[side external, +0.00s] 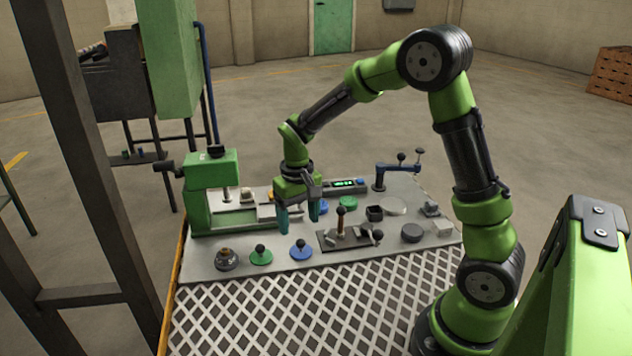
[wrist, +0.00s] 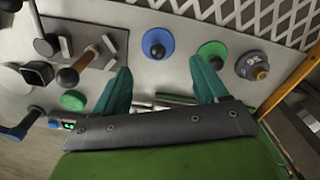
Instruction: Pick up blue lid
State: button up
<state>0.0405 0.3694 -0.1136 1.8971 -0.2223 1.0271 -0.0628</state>
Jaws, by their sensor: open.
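The blue lid (side external: 301,253) is a flat blue disc with a black ball knob, lying on the grey worktop near its front edge. It also shows in the wrist view (wrist: 166,50), just beyond the gap between my fingertips. My gripper (side external: 298,226) has two teal fingers pointing down. It is open and empty, above the worktop and behind the lid in the side view. In the wrist view the fingers (wrist: 160,67) are spread wide apart, and nothing is between them at the tips. The whole lid is visible.
A green lid (side external: 261,259) with a black knob lies left of the blue one, and a dark round part (side external: 227,261) lies farther left. A plate with levers (side external: 328,241) stands to the right. A green press (side external: 212,190) stands at the left. The mesh front (side external: 300,310) is clear.

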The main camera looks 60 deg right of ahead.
aim_at(300, 239)
jog(key=f, duration=0.7)
jog(key=shift+d+f, duration=0.2)
jog(key=shift+f, duration=0.1)
jog(key=c, duration=0.8)
jog(key=shift+c, duration=0.2)
jog(key=shift+r, duration=0.15)
